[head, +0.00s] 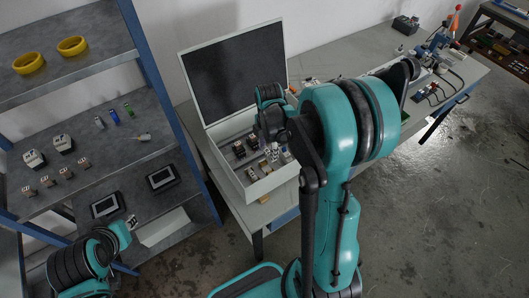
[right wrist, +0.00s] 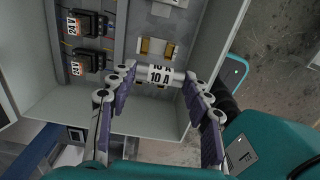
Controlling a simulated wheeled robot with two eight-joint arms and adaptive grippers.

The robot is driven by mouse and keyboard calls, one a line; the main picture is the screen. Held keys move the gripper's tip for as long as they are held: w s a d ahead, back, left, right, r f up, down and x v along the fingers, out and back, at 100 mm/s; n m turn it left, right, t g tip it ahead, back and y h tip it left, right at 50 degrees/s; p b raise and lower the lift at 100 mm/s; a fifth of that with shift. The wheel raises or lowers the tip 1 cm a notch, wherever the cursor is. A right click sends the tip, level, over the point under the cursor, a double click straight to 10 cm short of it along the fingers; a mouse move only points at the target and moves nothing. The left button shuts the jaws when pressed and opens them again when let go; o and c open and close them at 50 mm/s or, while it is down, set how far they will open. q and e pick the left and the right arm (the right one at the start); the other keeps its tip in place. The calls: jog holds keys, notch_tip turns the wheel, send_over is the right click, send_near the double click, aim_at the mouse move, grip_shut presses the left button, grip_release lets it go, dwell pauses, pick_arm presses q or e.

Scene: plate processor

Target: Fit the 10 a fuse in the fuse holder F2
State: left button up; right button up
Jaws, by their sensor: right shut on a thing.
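The white cylindrical 10 A fuse (right wrist: 159,76) lies crosswise between the fingertips of my right gripper (right wrist: 160,75), its label facing the wrist camera. The gripper is shut on it, inside the open white cabinet. Just above the fuse in the right wrist view is a pale fuse holder (right wrist: 156,48) with two brass clips. I cannot read a holder label, so I cannot tell which one is F2. The fuse appears apart from these clips. In the head view my right gripper (head: 273,138) is small and partly hidden by my arm.
The cabinet (head: 232,185) has raised side walls and an open lid (head: 237,72). Two dark 24 V modules (right wrist: 84,24) sit left of the holders. Shelves at left hold yellow rings (head: 28,63) and small parts. The bench (head: 345,50) extends to the right with tools.

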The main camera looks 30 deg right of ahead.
jog(key=shift+w+f+b, duration=0.15)
jog(key=shift+f+b, duration=0.35)
jog(key=shift+f, duration=0.15)
jog(key=shift+w+f+b, duration=0.15)
jog(key=shift+f+b, duration=0.3)
jog(key=shift+f, duration=0.2)
jog(key=shift+f+b, duration=2.05)
jog(key=shift+f, duration=0.8)
jog(key=shift+b, duration=0.3)
jog(key=shift+f+b, duration=0.8)
jog(key=o, duration=1.2)
